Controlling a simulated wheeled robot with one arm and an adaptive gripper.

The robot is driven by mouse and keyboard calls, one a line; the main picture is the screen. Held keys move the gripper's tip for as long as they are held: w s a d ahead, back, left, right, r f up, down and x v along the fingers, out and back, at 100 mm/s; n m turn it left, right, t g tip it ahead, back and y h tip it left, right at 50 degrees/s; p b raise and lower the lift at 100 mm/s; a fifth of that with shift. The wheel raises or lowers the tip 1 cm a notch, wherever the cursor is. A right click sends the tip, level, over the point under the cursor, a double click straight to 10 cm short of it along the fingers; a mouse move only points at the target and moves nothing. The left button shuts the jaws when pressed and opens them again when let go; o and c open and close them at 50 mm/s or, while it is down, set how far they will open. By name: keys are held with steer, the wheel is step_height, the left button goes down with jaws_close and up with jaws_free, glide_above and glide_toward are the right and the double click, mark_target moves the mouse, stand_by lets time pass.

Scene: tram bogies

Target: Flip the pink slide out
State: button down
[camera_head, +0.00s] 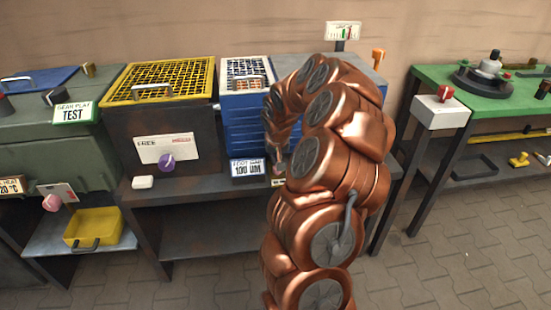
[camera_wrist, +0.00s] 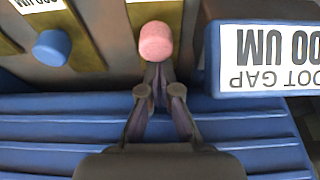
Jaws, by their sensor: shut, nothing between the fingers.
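A pink round knob (camera_wrist: 155,41) sits on a brass-brown strip in the wrist view, straight ahead of my fingertips. My gripper (camera_wrist: 157,80) is shut and empty, with its tips right at the near edge of the pink knob; I cannot tell whether they touch. In the head view my gripper (camera_head: 278,166) is at the front of the blue machine, and my arm hides the knob there.
A blue knob (camera_wrist: 52,48) on a similar strip is left of the pink one. A label block reading 100 UM (camera_wrist: 268,55) stands close at the right. Blue ribbed housing (camera_wrist: 60,130) lies below my fingers. A yellow bin (camera_head: 93,228) is at lower left.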

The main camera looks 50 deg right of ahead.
mark_target(277, 176)
steer(key=shift+s+a+f, duration=0.1)
steer(key=shift+s+a+b, duration=0.15)
steer(key=shift+s+b, duration=0.05)
steer(key=shift+b, duration=0.3)
steer(key=shift+s+a+b, duration=0.65)
steer(key=shift+s+b, duration=0.1)
steer(key=shift+s, duration=0.15)
steer(key=shift+s+a+b, duration=0.65)
steer(key=shift+s+b, duration=0.1)
steer(key=shift+s, duration=0.1)
steer(key=p+v, duration=0.2)
steer(key=v, duration=0.8)
steer(key=shift+w, duration=0.15)
